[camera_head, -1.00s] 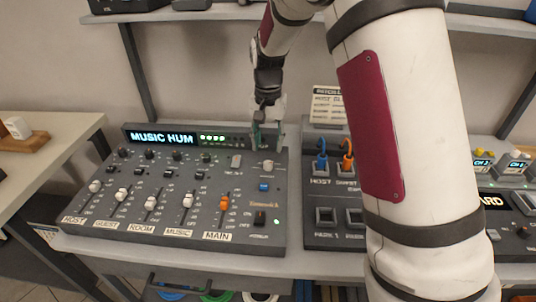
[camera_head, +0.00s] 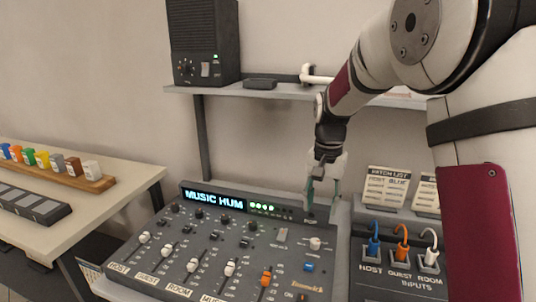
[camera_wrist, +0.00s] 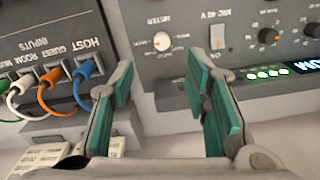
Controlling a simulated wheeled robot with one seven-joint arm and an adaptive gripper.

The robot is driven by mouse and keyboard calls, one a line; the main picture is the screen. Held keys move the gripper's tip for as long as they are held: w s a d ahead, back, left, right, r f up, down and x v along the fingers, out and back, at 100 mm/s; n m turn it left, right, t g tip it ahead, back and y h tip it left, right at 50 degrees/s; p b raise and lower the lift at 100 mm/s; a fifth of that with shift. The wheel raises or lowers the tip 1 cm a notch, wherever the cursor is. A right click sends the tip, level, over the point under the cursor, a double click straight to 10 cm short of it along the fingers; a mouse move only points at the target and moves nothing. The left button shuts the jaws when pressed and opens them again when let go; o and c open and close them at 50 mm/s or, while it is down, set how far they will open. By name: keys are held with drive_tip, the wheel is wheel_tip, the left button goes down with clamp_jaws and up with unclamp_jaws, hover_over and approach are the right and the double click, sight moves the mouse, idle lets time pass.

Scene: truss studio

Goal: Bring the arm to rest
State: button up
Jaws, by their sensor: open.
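My gripper (camera_head: 320,192) hangs over the back right part of the mixing console (camera_head: 160,247), near its display strip reading "MUSIC HUM" (camera_head: 212,198). In the wrist view my gripper (camera_wrist: 165,100) shows two green-padded fingers spread apart, with nothing between them. The console's top edge (camera_wrist: 170,88) lies beyond the fingertips, with a white knob (camera_wrist: 161,41) and a switch (camera_wrist: 217,36) near them. I cannot tell whether the fingers touch the console. My arm comes in from the upper right of the head view.
The patch box (camera_head: 395,280) with blue, orange and white cables stands right of the console. A shelf (camera_head: 285,92) with a speaker (camera_head: 204,42) runs above. A left table (camera_head: 120,197) holds a wooden rack of coloured blocks (camera_head: 100,183).

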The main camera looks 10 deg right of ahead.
drive_tip(key=s+r+n+t, duration=0.1)
drive_tip(key=s+r+n, duration=0.1)
drive_tip(key=s+r, duration=0.6)
drive_tip(key=s+r+n+t+p, duration=0.1)
drive_tip(key=s+r+n, duration=0.1)
drive_tip(key=s, duration=1.1)
drive_tip(key=s+r+n+t+p, duration=0.2)
drive_tip(key=s+r, duration=0.1)
drive_tip(key=s, duration=1)
drive_tip(key=shift+d+n+p, duration=0.15)
drive_tip(key=shift+n+p, duration=0.15)
